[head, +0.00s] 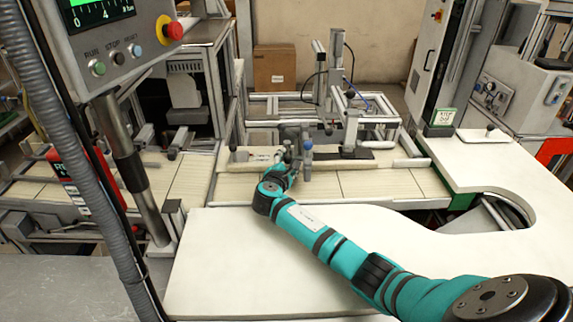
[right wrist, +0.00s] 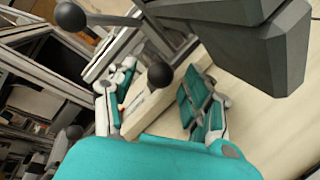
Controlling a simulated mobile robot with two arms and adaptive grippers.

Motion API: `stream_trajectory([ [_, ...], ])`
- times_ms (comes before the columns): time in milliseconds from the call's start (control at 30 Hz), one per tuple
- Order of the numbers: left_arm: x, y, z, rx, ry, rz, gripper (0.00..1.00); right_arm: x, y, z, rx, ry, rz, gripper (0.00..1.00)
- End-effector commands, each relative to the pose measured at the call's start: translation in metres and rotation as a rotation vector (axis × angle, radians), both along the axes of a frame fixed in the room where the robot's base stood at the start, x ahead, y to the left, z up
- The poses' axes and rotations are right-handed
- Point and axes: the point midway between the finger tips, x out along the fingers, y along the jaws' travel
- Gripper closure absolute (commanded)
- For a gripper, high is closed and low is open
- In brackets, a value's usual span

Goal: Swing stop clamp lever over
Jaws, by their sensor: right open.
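My right arm comes in from the lower right in the head view, and its teal gripper (head: 281,168) is at the near edge of the roller table, beside grey clamp posts (head: 304,150). In the right wrist view the right gripper (right wrist: 160,88) has its two teal fingers spread apart. A black ball knob (right wrist: 160,75) on a lever appears between the fingers, with no visible grip on it; its depth relative to the fingertips is unclear. I cannot tell which lever in the head view this is. My left gripper is not in view.
A white worktop (head: 240,262) with a curved cutout lies under my right arm. A control panel with a red stop button (head: 174,31) hangs at the upper left. In the right wrist view, a dark grey block (right wrist: 285,45) is close to the right finger; another knob (right wrist: 70,16) is upper left.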

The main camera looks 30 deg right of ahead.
Motion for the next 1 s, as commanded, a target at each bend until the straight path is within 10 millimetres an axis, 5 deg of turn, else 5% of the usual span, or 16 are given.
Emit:
stream_trajectory([
  [433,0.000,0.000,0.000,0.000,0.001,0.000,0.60,0.000,0.001,0.000,0.000,0.000,0.000,1.00],
  [1000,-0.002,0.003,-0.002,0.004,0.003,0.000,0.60,0.006,0.010,-0.001,0.001,0.000,0.005,1.00],
])
